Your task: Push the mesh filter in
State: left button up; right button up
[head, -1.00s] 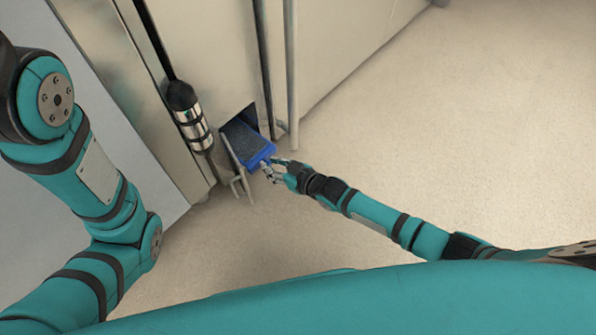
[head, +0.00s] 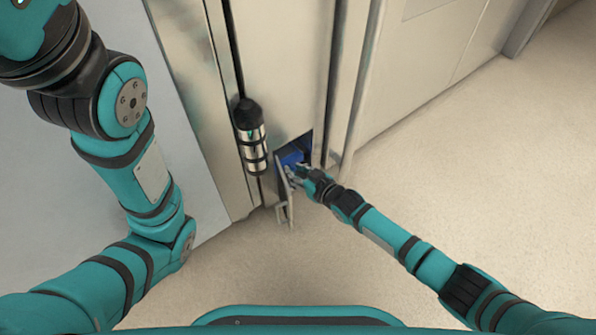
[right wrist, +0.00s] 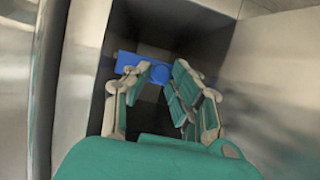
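The mesh filter (head: 292,158) shows as a blue end inside the low square opening of the steel front. The rest of it is hidden in the dark opening. In the right wrist view its blue front (right wrist: 128,62) crosses the opening, with a rounded blue part between my fingertips. My right gripper (head: 300,171) is at the mouth of the opening, at the filter's blue end. In the wrist view the right fingers (right wrist: 162,72) are apart at the tips; whether they clamp the blue part is unclear. My left gripper is out of view.
A small metal flap (head: 286,192) stands open at the left of the opening. A black and chrome cylinder (head: 251,135) hangs just above left. A vertical metal bar (head: 355,90) runs to the right. The beige floor (head: 450,200) is clear.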

jog(key=o, duration=0.4)
jog(key=shift+w+a, duration=0.15)
jog(key=shift+a, duration=0.15)
jog(key=shift+d, duration=0.1)
jog(key=shift+s+d, duration=0.15)
jog(key=shift+s, duration=0.05)
jog(key=v, duration=1.1)
jog(key=shift+s+d+r, duration=0.15)
